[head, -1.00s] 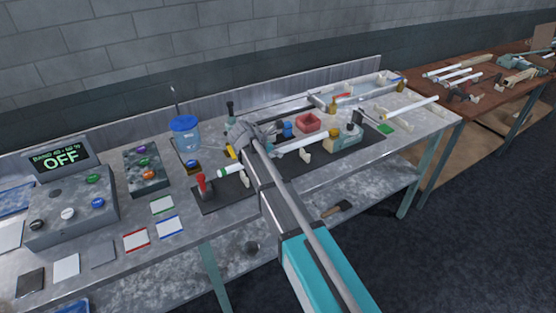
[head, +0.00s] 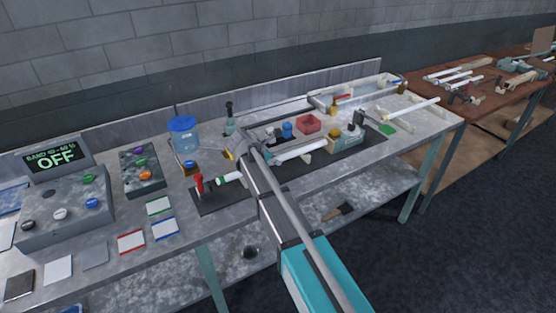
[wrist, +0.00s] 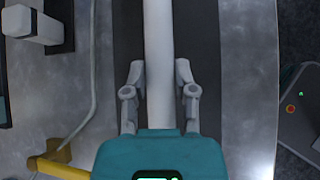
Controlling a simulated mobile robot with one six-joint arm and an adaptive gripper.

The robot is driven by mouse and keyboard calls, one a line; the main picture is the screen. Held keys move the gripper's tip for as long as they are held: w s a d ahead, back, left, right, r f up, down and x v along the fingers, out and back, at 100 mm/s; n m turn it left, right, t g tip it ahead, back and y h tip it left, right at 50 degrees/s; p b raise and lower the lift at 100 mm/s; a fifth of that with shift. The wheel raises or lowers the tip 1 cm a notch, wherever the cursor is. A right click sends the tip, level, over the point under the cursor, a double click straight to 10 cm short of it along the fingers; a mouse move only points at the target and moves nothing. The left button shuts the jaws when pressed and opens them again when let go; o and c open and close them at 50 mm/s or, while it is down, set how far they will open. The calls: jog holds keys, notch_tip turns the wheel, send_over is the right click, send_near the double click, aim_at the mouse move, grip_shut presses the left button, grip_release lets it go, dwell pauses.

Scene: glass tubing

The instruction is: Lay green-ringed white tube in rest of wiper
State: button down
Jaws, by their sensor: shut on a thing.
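A red-handled fixture (head: 199,184) stands by the tube's left end. A pale rest (head: 305,159) is partly covered by the tube. I cannot tell whether the tube touches it.
Another white tube (head: 412,109) lies at the right. A control box with an OFF display (head: 60,157) and several flat cards are at the left.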

jog(key=shift+f, duration=0.25)
jog(key=shift+c, duration=2.1)
grip_release()
jog(key=shift+s+a+r+p, duration=0.1)
jog(key=shift+r+p, duration=0.4)
jog(key=shift+r, duration=0.15)
jog(key=p+v, duration=0.6)
jog(key=v, duration=0.3)
jog(key=shift+s+a+r+p, duration=0.15)
jog(key=shift+r+p, duration=0.05)
jog(key=shift+p, duration=0.2)
jog(key=shift+p+v, duration=0.55)
jog(key=shift+v, duration=0.35)
jog(key=shift+s+a+f, duration=0.1)
